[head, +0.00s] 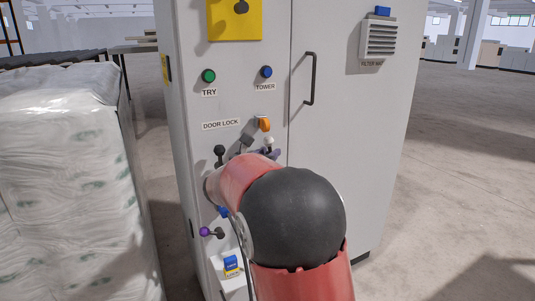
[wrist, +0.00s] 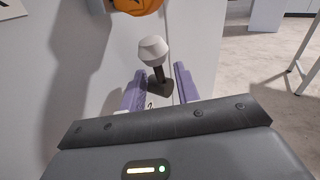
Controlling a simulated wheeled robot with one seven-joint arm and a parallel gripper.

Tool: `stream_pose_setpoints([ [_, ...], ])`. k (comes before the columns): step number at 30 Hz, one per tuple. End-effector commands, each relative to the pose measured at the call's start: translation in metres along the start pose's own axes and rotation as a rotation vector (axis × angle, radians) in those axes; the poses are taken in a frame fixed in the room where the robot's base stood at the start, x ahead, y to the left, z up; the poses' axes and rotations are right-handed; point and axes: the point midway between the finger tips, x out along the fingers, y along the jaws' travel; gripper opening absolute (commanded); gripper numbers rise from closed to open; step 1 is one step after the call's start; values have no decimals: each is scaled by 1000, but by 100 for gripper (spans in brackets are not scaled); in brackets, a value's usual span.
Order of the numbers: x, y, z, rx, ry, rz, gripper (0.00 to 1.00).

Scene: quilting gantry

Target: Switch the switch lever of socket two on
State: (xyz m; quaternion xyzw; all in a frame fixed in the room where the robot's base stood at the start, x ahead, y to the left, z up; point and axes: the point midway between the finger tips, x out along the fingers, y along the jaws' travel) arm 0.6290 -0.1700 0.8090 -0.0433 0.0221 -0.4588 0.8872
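A switch lever with a white faceted knob (head: 268,141) sticks out of the grey cabinet front, below an orange knob. In the wrist view the white-knobbed lever (wrist: 152,50) has a dark stem and dark base. My gripper (wrist: 160,70) is open, its two purple fingers on either side of the stem, with gaps showing on both sides. In the head view my gripper (head: 264,153) is mostly hidden behind my red arm. A second lever with a black knob (head: 219,150) stands to its left. No label naming socket two is visible.
The cabinet also carries an orange door-lock knob (head: 264,123), a green button (head: 208,76), a blue button (head: 266,72) and a purple-knobbed lever (head: 205,232). A door handle (head: 312,78) projects at right. A plastic-wrapped stack (head: 70,180) stands close at left. Open floor lies at right.

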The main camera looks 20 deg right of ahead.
Motion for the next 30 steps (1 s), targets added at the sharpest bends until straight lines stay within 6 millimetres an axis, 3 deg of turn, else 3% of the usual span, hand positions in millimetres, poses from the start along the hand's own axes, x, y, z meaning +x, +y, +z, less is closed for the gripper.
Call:
stream_pose_setpoints([
  [7, 1, 0, 0, 0, 0, 0, 30],
  [14, 1, 0, 0, 1, 1, 0, 0],
  [30, 4, -3, 4, 103, 156, 15, 0],
])
